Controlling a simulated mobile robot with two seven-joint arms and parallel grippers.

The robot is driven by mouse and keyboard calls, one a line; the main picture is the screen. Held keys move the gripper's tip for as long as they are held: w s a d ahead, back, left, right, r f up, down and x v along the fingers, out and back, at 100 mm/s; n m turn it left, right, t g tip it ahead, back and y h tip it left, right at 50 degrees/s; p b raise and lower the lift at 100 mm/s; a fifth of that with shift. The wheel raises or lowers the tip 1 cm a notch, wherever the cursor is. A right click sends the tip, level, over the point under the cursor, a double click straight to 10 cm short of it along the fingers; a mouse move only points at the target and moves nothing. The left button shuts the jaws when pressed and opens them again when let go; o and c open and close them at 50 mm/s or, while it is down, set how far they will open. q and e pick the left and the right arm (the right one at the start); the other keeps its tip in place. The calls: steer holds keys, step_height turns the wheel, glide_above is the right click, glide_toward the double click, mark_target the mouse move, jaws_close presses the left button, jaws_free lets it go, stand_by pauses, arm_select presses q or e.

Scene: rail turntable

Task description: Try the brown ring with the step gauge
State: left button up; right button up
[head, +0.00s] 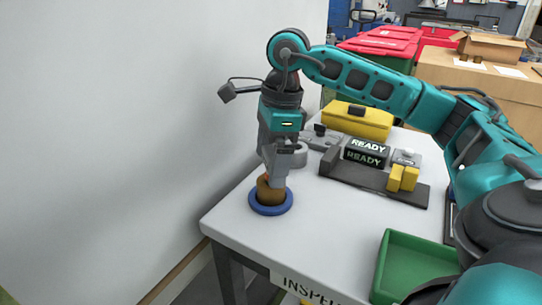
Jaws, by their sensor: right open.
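A brown ring (269,190) sits in or on a blue round holder (270,209) near the left edge of the white table. My right gripper (272,181) points straight down over the brown ring. Its jaws are open, with the fingertips at the ring's top; I cannot tell whether they touch it. The gripper hides part of the ring. My left gripper is not in view.
A dark fixture (370,174) with a READY display (365,153) and yellow blocks (403,178) stands behind right. A yellow box (357,122) is at the back, a green tray (412,265) at the front right. The table's middle is clear. A wall borders the left.

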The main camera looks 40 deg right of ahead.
arm_select(q)
steer(key=p, duration=0.1)
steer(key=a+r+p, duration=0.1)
steer(key=p, duration=0.1)
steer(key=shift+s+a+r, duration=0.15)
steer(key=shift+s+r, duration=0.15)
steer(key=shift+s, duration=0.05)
arm_select(e)
step_height(320, 180, up, 13)
steer(key=d, duration=0.1)
steer(key=shift+s+d, duration=0.35)
steer(key=shift+s, duration=0.1)
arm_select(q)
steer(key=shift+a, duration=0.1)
arm_select(e)
steer(key=shift+f, duration=0.15)
